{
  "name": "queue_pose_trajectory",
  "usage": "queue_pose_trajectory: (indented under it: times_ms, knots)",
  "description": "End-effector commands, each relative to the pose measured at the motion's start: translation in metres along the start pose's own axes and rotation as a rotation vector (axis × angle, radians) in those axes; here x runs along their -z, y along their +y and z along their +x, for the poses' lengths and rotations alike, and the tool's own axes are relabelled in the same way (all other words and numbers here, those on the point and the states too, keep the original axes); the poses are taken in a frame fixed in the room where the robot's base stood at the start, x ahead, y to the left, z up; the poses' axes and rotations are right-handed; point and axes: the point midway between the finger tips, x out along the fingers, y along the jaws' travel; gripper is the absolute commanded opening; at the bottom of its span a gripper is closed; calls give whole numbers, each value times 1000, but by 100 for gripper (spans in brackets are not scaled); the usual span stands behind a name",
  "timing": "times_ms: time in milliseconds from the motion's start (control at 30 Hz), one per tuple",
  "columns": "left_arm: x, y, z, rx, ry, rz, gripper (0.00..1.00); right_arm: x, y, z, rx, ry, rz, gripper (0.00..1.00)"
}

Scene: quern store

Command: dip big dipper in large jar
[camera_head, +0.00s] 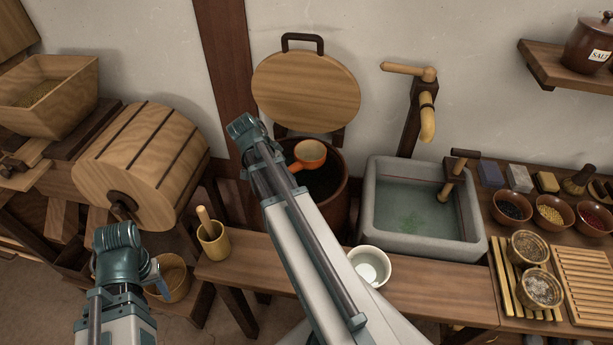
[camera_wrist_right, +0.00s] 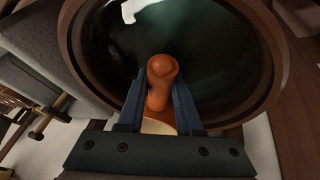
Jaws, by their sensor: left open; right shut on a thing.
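The large jar (camera_head: 337,205) is brown with a wide open mouth and dark contents. It stands between the wooden drum and the stone sink. The big dipper (camera_head: 311,154) has an orange cup with a pale inside, seen over the jar's mouth in the head view. My right gripper (camera_wrist_right: 160,82) is shut on the dipper's orange handle (camera_wrist_right: 160,72), with the jar's rim (camera_wrist_right: 274,95) around and beyond it in the wrist view. I cannot tell whether the cup touches the liquid. My left gripper (camera_head: 159,282) is open and empty, low at the left.
A round wooden lid (camera_head: 305,92) stands upright behind the jar. A white bowl (camera_head: 371,266) and a wooden cup (camera_head: 213,241) stand on the front bench (camera_head: 440,292). The stone sink (camera_head: 372,222) is right of the jar, with spice bowls farther right.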

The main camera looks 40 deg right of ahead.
Motion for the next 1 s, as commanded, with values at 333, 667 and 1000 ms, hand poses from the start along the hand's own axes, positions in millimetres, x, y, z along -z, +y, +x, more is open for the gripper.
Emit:
queue_pose_trajectory:
  times_ms: [333,667,1000]
  knots:
    - [-1,-2,-19,0,0,0,52,7,4,-17,0,1,0,0]
    - [-2,-3,-33,0,0,0,52,13,7,-30,0,1,0,0]
    - [-3,-5,-49,0,0,0,52,19,10,-44,0,1,0,0]
